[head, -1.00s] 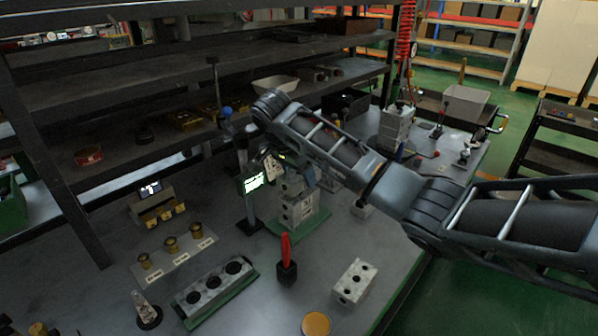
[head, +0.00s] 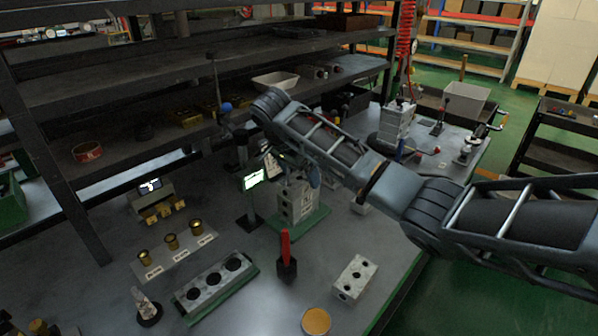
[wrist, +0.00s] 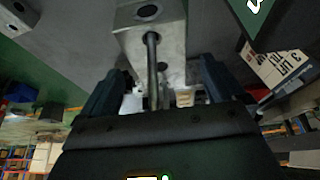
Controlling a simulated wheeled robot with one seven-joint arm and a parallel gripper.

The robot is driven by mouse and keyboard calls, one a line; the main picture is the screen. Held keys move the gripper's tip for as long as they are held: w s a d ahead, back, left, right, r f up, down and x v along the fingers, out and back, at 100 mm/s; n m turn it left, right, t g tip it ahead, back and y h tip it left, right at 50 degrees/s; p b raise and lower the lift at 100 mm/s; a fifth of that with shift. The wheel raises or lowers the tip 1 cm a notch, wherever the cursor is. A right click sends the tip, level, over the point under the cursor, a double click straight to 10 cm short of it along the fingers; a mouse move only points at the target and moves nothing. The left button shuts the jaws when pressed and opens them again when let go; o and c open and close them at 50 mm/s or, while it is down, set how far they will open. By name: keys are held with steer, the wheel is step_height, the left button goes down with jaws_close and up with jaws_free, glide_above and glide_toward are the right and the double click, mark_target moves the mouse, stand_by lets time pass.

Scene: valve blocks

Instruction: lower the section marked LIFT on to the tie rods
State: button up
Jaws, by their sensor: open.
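A pale metal valve block stack (head: 294,203) stands upright on a green base (head: 312,221) in the head view. In the wrist view, a metal block (wrist: 150,32) with round holes lies just beyond my fingertips. A dark tie rod (wrist: 152,65) runs from one of its holes back between my fingers. My gripper (wrist: 157,72) is open, its two fingers apart on either side of the rod. In the head view my arm hides most of my gripper; I cannot make out separate stacked sections.
A lit screen on a stand (head: 254,179) is close left of the stack. Shelving (head: 100,90) rises behind. Some bench is clear between these.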

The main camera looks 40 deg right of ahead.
mark_target(293, 182)
steer(key=p+v, duration=0.1)
steer(key=v, duration=0.5)
steer(key=shift+d+p, duration=0.1)
steer(key=shift+p, duration=0.2)
steer(key=shift+r+p, duration=0.65)
steer(key=shift+p, duration=0.1)
steer(key=shift+a+r, duration=0.2)
steer(key=shift+a, duration=0.2)
